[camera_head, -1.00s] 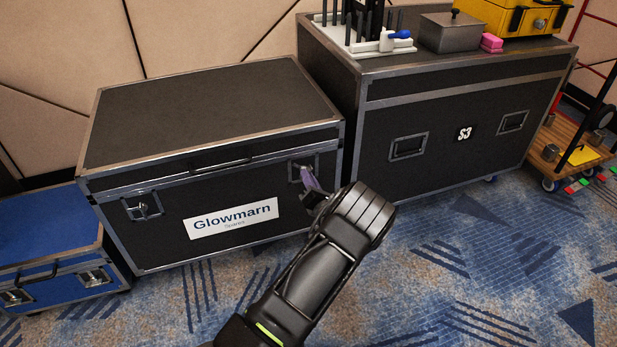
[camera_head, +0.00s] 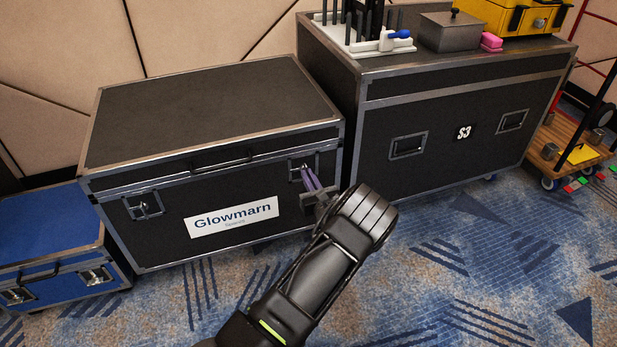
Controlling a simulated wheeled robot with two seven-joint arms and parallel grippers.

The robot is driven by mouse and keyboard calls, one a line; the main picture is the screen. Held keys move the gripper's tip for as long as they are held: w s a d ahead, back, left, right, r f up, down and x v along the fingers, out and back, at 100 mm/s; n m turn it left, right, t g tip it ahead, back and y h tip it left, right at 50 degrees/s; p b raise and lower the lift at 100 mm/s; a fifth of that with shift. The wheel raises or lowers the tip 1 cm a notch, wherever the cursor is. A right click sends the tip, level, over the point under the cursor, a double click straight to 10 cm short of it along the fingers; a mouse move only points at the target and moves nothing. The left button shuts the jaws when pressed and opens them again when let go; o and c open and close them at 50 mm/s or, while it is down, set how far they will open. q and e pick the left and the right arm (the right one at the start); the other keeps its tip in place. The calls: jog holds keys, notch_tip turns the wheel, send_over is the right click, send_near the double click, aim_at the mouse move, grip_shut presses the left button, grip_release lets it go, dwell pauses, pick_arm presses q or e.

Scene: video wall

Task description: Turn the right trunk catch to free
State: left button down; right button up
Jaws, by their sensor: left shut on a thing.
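The black trunk (camera_head: 215,110) labelled Glowmarn stands closed on the carpet, with metal edging. Its right catch (camera_head: 297,165) is on the front near the right corner, partly hidden by my fingers. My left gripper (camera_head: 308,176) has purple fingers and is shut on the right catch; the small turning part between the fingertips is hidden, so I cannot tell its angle. The left catch (camera_head: 143,206) shows clear on the front at the left. My right gripper is not in view.
A taller black case marked S3 (camera_head: 455,155) stands close on the right, with a grey box (camera_head: 449,34) and a yellow case (camera_head: 515,18) on top. A blue case (camera_head: 50,235) stands at the left. The carpet (camera_head: 430,270) in front is clear.

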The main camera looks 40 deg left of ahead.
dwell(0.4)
pick_arm(q)
jog(key=c, duration=1.6)
grip_release()
jog(key=shift+d, duration=0.1)
jog(key=p+v, duration=0.2)
jog(key=v, duration=0.5)
jog(key=shift+s+d, duration=0.25)
jog(key=shift+d, duration=0.05)
